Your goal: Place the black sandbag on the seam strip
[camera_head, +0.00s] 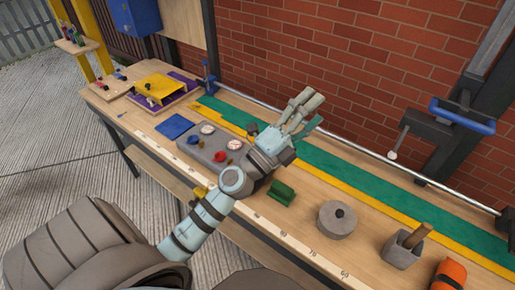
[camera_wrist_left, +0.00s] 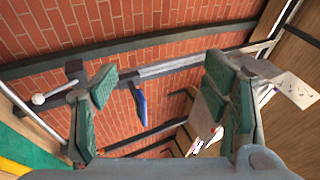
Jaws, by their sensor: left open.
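I cannot pick out a black sandbag in either view. A long green strip with a yellow edge (camera_head: 345,165), which looks like the seam strip, lies along the back of the workbench in the head view. It also shows at the lower left of the left wrist view (camera_wrist_left: 25,150). My left gripper (camera_head: 306,110) is raised over the bench near the strip, pointing toward the brick wall. In the left wrist view its fingers (camera_wrist_left: 160,92) are wide apart with nothing between them. My left arm hides part of the bench. My right gripper is out of view.
On the workbench (camera_head: 300,231) are a grey gauge panel (camera_head: 208,147), a green block (camera_head: 281,193), a round grey weight (camera_head: 337,220), a mallet (camera_head: 405,247) and an orange roll (camera_head: 449,276). A blue-handled clamp (camera_head: 462,115) stands at right. A metal rail runs behind the strip.

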